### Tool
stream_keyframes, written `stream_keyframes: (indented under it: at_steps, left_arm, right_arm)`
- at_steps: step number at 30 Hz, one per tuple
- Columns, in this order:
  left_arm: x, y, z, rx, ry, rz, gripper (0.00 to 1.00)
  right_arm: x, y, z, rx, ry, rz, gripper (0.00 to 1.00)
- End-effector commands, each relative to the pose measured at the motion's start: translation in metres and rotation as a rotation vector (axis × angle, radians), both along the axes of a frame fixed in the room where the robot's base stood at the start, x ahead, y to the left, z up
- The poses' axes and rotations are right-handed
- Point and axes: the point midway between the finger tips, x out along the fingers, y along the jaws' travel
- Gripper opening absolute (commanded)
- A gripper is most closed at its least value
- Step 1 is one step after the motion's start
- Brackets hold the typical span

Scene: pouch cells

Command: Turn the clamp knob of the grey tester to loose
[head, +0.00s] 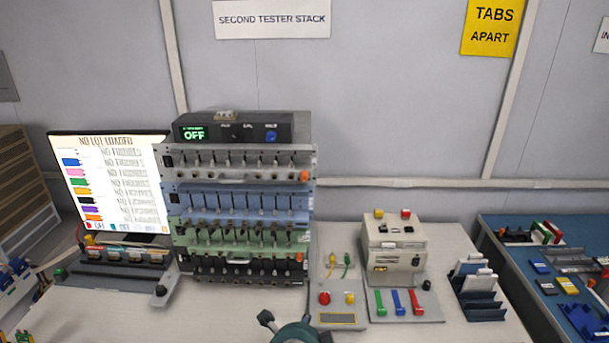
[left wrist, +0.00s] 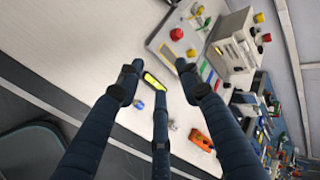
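The grey tester (head: 240,174) is the silver-grey row below the black top unit in the stack, in the head view. An orange knob (head: 304,176) sits at the right end of its front. The picture is too small to tell how this knob is turned. The left wrist view does not show the stack. My left gripper (head: 293,325) is at the bottom middle of the head view, in front of and below the stack, apart from the knob. In the left wrist view its dark fingers (left wrist: 153,75) are spread, with nothing clearly held. My right gripper is not in view.
Blue (head: 240,203) and green (head: 240,238) testers lie below the grey one. A panel with a red button (head: 325,298), a beige box (head: 394,244) and a dark rack (head: 480,300) stand to the right. A lit screen (head: 110,185) is left. Bare table (head: 110,315) lies in front.

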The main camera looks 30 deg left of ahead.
Motion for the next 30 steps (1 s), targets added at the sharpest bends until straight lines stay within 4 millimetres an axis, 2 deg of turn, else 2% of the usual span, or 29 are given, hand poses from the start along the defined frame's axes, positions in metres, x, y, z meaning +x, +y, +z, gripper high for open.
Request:
stream_keyframes:
  at_steps: [1,5,6,9,12,15,17,30]
  left_arm:
    - [0.027,0.014,0.031,0.158,-0.035,-0.089,0.36]
    - [0.081,0.047,0.112,0.621,-0.074,-0.285,0.36]
    - [0.094,0.057,0.140,0.770,-0.075,-0.327,0.36]
    - [0.117,0.076,0.199,1.090,-0.051,-0.389,0.36]
    - [0.127,0.086,0.235,1.288,-0.019,-0.409,0.36]
    - [0.132,0.092,0.251,1.379,0.003,-0.413,0.36]
    - [0.137,0.095,0.255,1.397,0.008,-0.414,0.36]
    - [0.201,0.135,0.257,1.392,0.010,-0.412,0.36]
  right_arm:
    - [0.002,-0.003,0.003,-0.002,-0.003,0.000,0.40]
    - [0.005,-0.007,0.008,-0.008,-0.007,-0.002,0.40]
    - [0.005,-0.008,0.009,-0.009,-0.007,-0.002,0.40]
    - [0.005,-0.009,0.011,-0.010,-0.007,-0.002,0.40]
    - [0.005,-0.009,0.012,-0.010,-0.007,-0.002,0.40]
    - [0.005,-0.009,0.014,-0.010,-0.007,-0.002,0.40]
    - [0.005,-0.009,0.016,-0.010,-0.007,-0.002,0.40]
    - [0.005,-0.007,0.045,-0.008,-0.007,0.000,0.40]
